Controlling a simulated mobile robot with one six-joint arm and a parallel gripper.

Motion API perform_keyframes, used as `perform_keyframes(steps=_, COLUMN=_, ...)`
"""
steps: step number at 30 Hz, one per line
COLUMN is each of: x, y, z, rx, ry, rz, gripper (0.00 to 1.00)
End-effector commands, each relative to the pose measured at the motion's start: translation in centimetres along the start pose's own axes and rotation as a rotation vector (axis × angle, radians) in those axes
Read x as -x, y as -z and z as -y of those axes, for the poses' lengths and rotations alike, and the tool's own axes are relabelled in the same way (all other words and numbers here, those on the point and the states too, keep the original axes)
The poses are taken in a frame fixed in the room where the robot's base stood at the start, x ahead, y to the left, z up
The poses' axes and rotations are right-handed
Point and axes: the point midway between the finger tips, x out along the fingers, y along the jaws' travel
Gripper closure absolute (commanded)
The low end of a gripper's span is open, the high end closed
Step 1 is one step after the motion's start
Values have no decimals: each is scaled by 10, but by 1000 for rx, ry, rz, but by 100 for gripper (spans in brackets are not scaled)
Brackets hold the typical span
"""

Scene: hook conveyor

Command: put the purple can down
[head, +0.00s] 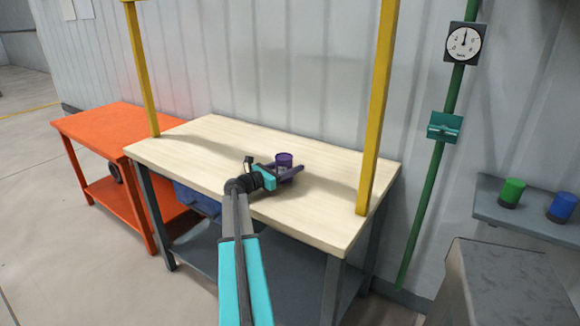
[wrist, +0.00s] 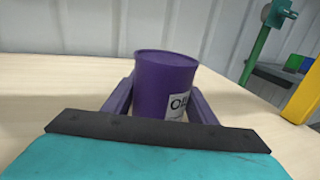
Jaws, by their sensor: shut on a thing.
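The purple can (head: 284,160) is upright at the pale wooden table (head: 190,148), over its right half. In the wrist view the can (wrist: 165,85) stands between the two purple fingers, with part of a white label showing on its right side. My gripper (head: 287,173) is shut on the can from the near side. The lower part of the can is hidden behind the gripper, so I cannot tell whether its base touches the tabletop.
The tabletop around the can is bare. Yellow posts (head: 379,110) rise at the table's left and right. An orange table (head: 95,125) stands at the left. A grey shelf (head: 535,215) at the right holds a green can (head: 511,191) and a blue can (head: 561,206).

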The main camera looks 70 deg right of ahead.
Motion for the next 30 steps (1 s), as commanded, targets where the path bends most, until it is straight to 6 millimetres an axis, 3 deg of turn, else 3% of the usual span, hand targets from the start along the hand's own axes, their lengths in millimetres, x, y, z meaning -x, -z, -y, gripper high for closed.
perform_keyframes(steps=30, x=0, y=10, z=0, rx=0, ry=0, rz=1, gripper=86)
